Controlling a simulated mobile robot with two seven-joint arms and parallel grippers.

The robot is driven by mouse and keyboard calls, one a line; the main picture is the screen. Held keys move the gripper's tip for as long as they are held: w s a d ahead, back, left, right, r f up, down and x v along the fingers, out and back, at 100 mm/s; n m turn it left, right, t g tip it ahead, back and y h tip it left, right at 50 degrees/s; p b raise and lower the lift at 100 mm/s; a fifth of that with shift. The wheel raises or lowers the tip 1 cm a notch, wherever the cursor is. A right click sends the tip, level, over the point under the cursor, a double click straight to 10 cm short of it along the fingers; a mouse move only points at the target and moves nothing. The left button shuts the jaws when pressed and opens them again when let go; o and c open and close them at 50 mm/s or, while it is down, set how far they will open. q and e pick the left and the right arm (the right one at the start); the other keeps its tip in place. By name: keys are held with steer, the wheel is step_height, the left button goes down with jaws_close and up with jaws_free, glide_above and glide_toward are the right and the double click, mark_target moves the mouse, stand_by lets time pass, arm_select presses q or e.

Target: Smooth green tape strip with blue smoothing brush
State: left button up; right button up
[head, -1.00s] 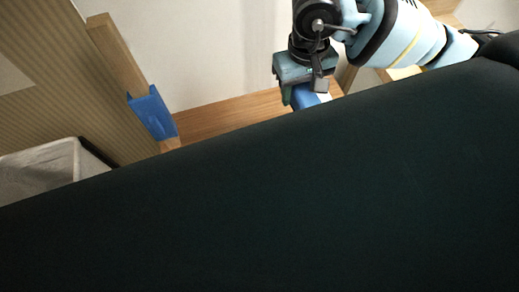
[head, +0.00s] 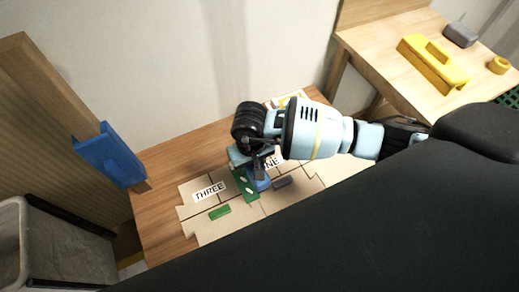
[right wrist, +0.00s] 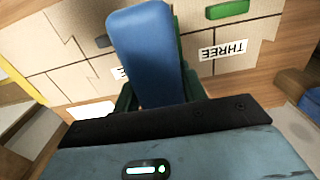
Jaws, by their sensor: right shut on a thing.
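My right gripper (head: 252,168) is shut on the blue smoothing brush (head: 261,184), low over the tan panels. In the right wrist view the blue brush (right wrist: 148,50) fills the space between the dark green fingers (right wrist: 160,98). A short green strip (head: 219,212) lies apart, to the left below the "THREE" label (head: 209,192). Whether the brush touches the surface I cannot tell. My left gripper is not in view.
Tan panels (head: 205,228) cover part of the wooden surface (head: 160,205). A grey strip (head: 283,182) lies right of the brush. A blue piece (head: 110,155) hangs on a wooden edge at left, above a bin (head: 12,230). A side table (head: 400,90) holds a yellow tool (head: 434,62).

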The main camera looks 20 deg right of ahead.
steer(key=shift+w+a+f, duration=0.1)
steer(key=shift+w+f, duration=0.05)
steer(key=shift+f, duration=0.5)
steer(key=shift+w+a+f, duration=0.1)
steer(key=shift+f, duration=0.5)
steer(key=shift+b, duration=0.3)
steer(key=shift+s+f+b, duration=0.1)
steer(key=shift+f+b, duration=0.55)
steer(key=shift+f, duration=0.15)
step_height(320, 180, down, 4)
steer(key=b, duration=0.3)
steer(key=shift+f, duration=0.15)
steer(key=shift+f+b, duration=0.3)
steer(key=shift+b, duration=0.2)
steer(key=shift+f, duration=0.25)
steer(key=shift+f, duration=0.7)
